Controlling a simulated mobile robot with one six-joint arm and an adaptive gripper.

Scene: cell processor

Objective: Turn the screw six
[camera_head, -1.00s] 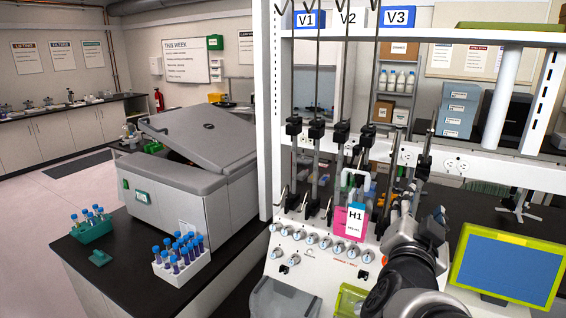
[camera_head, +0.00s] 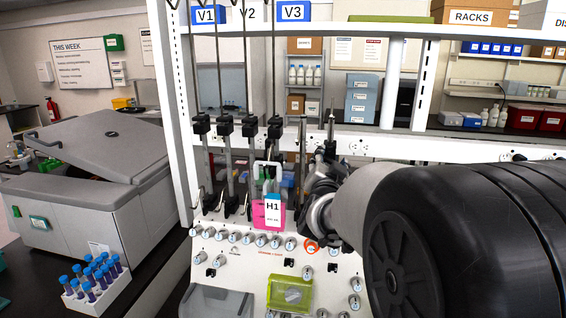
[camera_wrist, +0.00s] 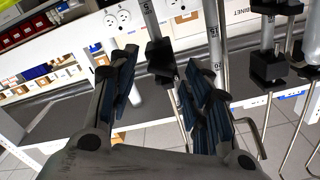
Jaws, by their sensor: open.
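The white processor panel (camera_head: 262,275) carries a row of grey knobs (camera_head: 261,240) with small marks, one with an orange ring (camera_head: 311,246). Which part is screw six I cannot tell. Black clamps (camera_head: 249,126) sit on upright metal rods above the panel. My gripper (camera_head: 325,160) is right of these clamps, above the panel, partly hidden by my arm. In the wrist view my gripper (camera_wrist: 165,92) is open, with dark padded fingers apart. A black clamp (camera_wrist: 160,58) on a metal rod shows between and beyond the fingertips. Another clamp (camera_wrist: 270,68) is to the right. No contact is clear.
A pink holder with an H1 label (camera_head: 272,210) hangs close left of my gripper. A white upright (camera_head: 172,120) and shelf stand around the rods. A yellow-green tray (camera_head: 290,293) is low on the panel. A grey centrifuge (camera_head: 85,200) and tube rack (camera_head: 97,287) are left.

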